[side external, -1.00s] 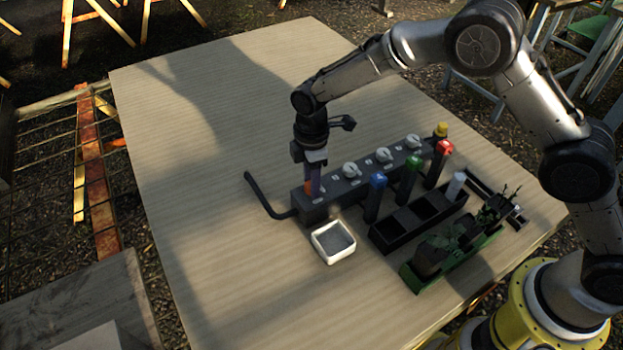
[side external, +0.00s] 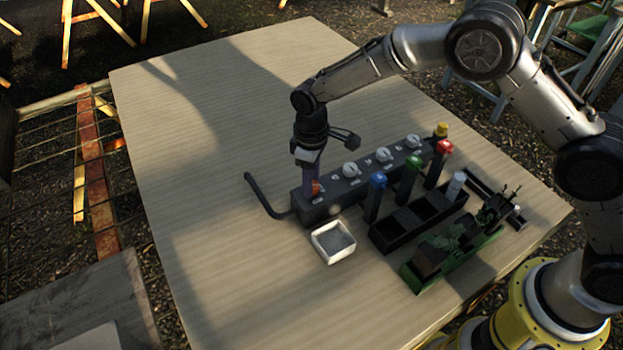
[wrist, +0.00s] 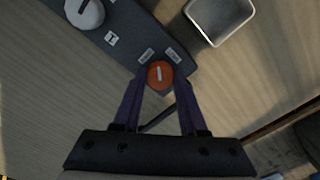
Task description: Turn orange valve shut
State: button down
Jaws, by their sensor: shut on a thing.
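The orange valve (wrist: 160,75) is a round knob with a pale line mark, set at the end of a dark manifold block. In the side view the orange valve (side external: 317,187) shows at the block's left end, partly covered by my gripper. My gripper (side external: 311,182) points down over it. In the wrist view its two purple fingers (wrist: 158,85) close on both sides of the knob. The pale line runs roughly up and down in the wrist view. The dark block (side external: 345,192) carries a row of white knobs (side external: 350,169) beside the orange one.
A white square tray (side external: 333,242) stands in front of the block. Blue (side external: 376,181), green (side external: 412,161) and red-capped (side external: 444,147) tubes stand near it. A black rack (side external: 403,226) and a green holder (side external: 440,268) sit to the right. The table's left side is clear.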

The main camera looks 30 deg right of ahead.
jog(key=m, duration=0.5)
jog(key=shift+r+m, duration=0.15)
jog(key=shift+m, duration=0.15)
jog(key=shift+w+m, duration=0.1)
jog(key=shift+m, duration=2.1)
jog(key=shift+c, duration=2.2)
grip_release()
notch_tip(320, 180, up, 14)
